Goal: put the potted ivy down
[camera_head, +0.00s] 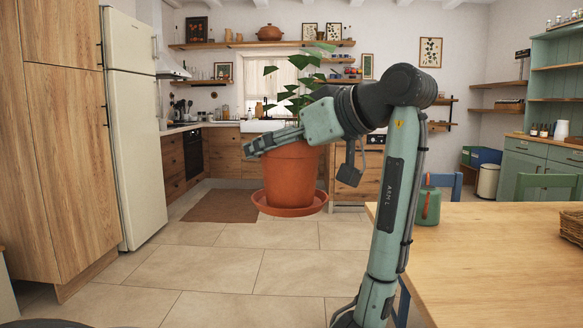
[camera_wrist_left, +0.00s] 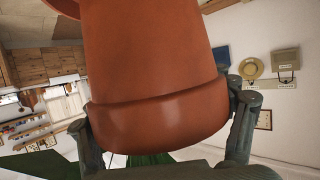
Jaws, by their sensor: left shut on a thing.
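The potted ivy is an orange terracotta pot (camera_head: 291,178) with a saucer (camera_head: 262,207) at its base and green leaves (camera_head: 300,88) above. It hangs upright in the air in the middle of the head view, with tiled floor behind and below. My left gripper (camera_head: 275,140) is shut on the pot at its rim. In the left wrist view the pot (camera_wrist_left: 155,60) appears upside down, its rim between the two fingers of my left gripper (camera_wrist_left: 160,115). Part of the foliage is hidden behind my arm. My right gripper is not in view.
A wooden table (camera_head: 490,245) stands at the right, with a green canister (camera_head: 427,206) near its far left corner and a wicker basket (camera_head: 572,226) at its right. A white fridge (camera_head: 133,130) and wooden cabinet (camera_head: 65,140) stand left. The tiled floor (camera_head: 210,270) between is clear.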

